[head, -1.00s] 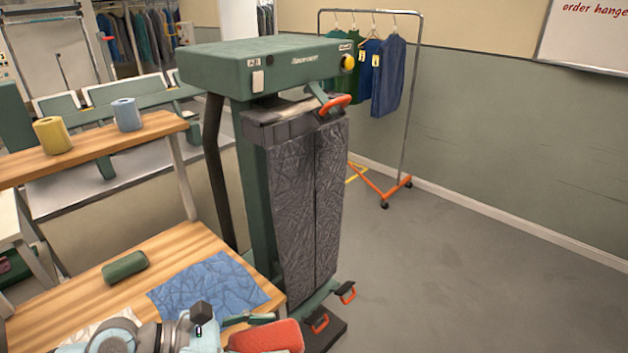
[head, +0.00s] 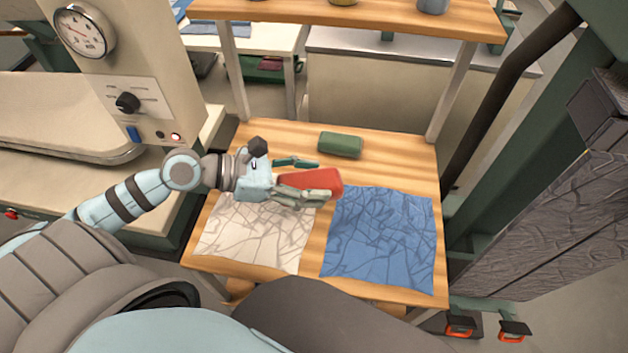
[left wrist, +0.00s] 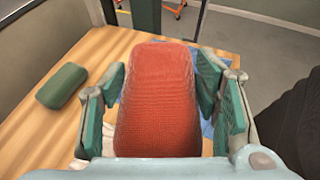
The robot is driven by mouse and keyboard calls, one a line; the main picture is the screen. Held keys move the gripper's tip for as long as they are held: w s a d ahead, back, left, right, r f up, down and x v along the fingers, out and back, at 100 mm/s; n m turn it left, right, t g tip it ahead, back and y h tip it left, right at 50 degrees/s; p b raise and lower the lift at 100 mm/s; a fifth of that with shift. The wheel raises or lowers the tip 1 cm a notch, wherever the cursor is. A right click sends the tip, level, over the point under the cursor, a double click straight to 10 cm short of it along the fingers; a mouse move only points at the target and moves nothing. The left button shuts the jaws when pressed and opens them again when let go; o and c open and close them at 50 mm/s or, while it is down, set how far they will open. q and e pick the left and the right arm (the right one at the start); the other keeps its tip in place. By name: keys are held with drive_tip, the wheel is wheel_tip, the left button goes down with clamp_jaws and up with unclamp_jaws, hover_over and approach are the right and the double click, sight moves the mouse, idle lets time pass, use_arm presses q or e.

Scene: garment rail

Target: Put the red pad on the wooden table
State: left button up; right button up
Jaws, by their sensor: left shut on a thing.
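The red pad (head: 312,183) is a rounded block held in my left gripper (head: 308,179), above the middle of the wooden table (head: 290,146). In the left wrist view the red pad (left wrist: 157,100) fills the space between the two green-lined fingers of the left gripper (left wrist: 160,90), which is shut on it. The pad's near end is hidden by the gripper. I cannot tell exactly how high it is above the table. My right gripper is not in view.
A green pad (head: 340,145) lies on the table just behind the red one. A white cloth (head: 255,232) lies front left and a blue cloth (head: 380,238) front right. A raised wooden shelf (head: 380,18) stands behind. Bare wood shows along the back.

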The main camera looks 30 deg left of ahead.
use_arm(q)
drive_tip(key=w+a+r+n+t+y+p, duration=0.15)
drive_tip(key=w+a+n+t+y, duration=0.25)
drive_tip(key=w+a, duration=0.55)
drive_tip(key=n+t+y+b, duration=0.1)
drive_tip(key=n+y+b, duration=0.1)
drive_tip(key=n+y, duration=0.4)
hover_over(273, 149)
wheel_tip(273, 149, down, 7)
wheel_tip(273, 149, down, 10)
drive_tip(key=b, duration=0.5)
drive_tip(key=shift+w+f, duration=0.1)
drive_tip(key=shift+f, duration=0.05)
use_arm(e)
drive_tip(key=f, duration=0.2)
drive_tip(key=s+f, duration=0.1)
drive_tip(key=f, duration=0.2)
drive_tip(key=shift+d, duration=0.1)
use_arm(q)
drive_tip(key=o, duration=1.2)
drive_tip(key=shift+o, duration=0.2)
